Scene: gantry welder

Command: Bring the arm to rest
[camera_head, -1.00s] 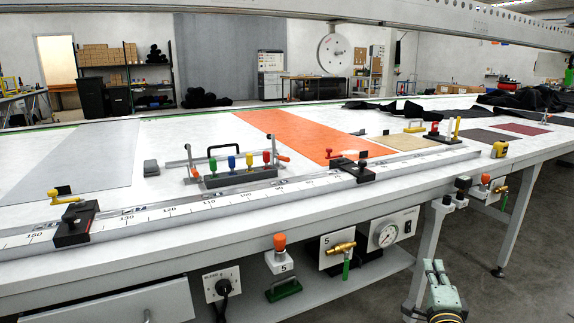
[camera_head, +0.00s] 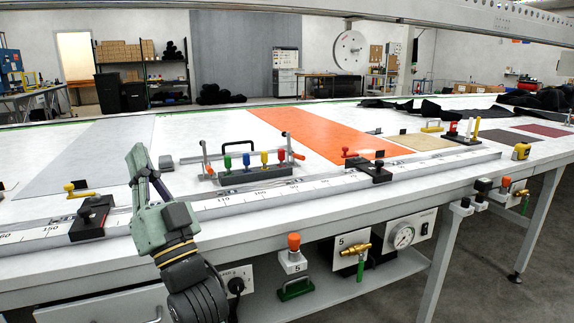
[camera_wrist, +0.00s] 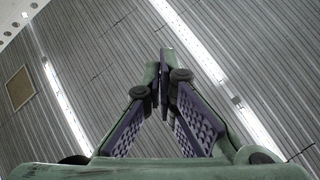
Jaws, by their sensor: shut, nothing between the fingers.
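My gripper (camera_head: 138,165) is raised in front of the long white table (camera_head: 60,140), at the left of the head view. Its green fingers point up and stand against the table top in the picture, near the ruler rail (camera_head: 230,201). In the wrist view the fingertips (camera_wrist: 164,72) meet, with nothing between them. My dark wrist and forearm show below the gripper in the head view.
A black clamp (camera_head: 92,218) sits on the rail left of my gripper, and another (camera_head: 376,172) farther right. A rack with coloured knobs (camera_head: 250,175) stands on the table. Below the table edge are an orange-knobbed box (camera_head: 293,257) and a gauge (camera_head: 402,236). A beam (camera_head: 440,20) spans overhead.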

